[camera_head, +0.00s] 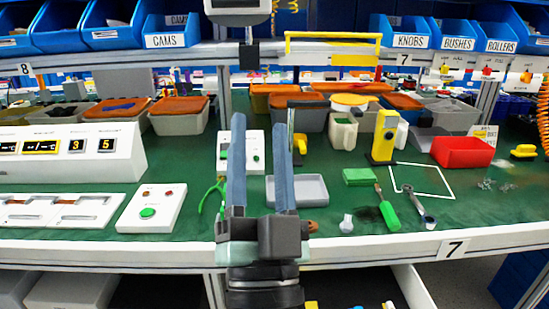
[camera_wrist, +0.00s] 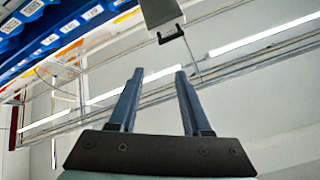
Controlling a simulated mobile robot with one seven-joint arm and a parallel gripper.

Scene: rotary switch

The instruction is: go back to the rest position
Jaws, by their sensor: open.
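My gripper (camera_head: 260,122) stands in front of the green workbench (camera_head: 330,240) in the head view, its two blue fingers pointing up and apart. Nothing is between them. The wrist view also shows the gripper (camera_wrist: 159,72), open and empty, with its fingers pointing toward the ceiling. A white control box (camera_head: 254,152) stands on the bench behind the fingers, which partly hide it. A second white box (camera_head: 150,208) with a green button and smaller red controls lies to the left of my gripper.
A grey tray (camera_head: 312,190), a green-handled tool (camera_head: 388,210) and a red bin (camera_head: 462,152) are to the right. A white panel with displays (camera_head: 70,155) is at left. Blue bins (camera_head: 170,25) line the shelf above. A hanging grey device (camera_wrist: 160,12) shows in the wrist view.

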